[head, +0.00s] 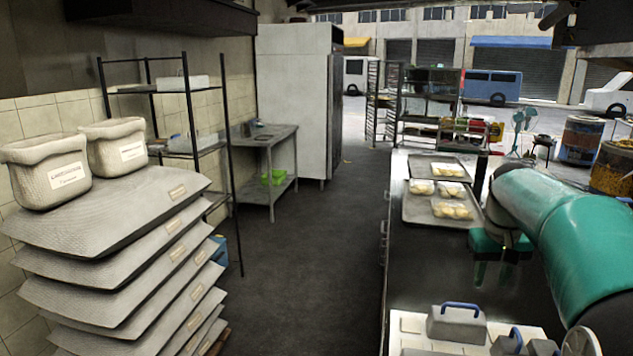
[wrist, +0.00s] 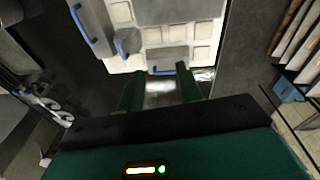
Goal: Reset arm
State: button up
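My arm comes in from the right in the head view, with my gripper (head: 495,266) over the dark counter (head: 425,265). In the wrist view, the two green fingers of my gripper (wrist: 160,90) stand apart with nothing held between them. They point toward a white panel (wrist: 188,12) that bears grey blocks with blue handles, one of them a grey block (wrist: 172,60) just beyond the fingertips. In the head view, the white panel (head: 408,328) and a grey block (head: 456,325) are at the near end of the counter.
Metal trays (head: 415,212) with bagged buns (head: 453,210) lie farther back on the counter. Stacked sacks (head: 110,215) with two white tubs (head: 48,172) stand at left. The dark floor aisle (head: 305,270) is clear. A tall white fridge (head: 293,95) stands behind.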

jog(key=s+a+r+n+t, duration=0.1)
jog(key=s+a+r+t, duration=0.1)
jog(key=s+a, duration=1.1)
jog(key=s+a+f+n+t+y, duration=0.1)
jog(key=s+a+f+t, duration=0.1)
jog(key=s+a+f, duration=0.4)
jog(key=s+a, duration=0.2)
jog(key=a, duration=0.1)
jog(key=shift+s+a, duration=0.25)
jog(key=shift+s, duration=0.1)
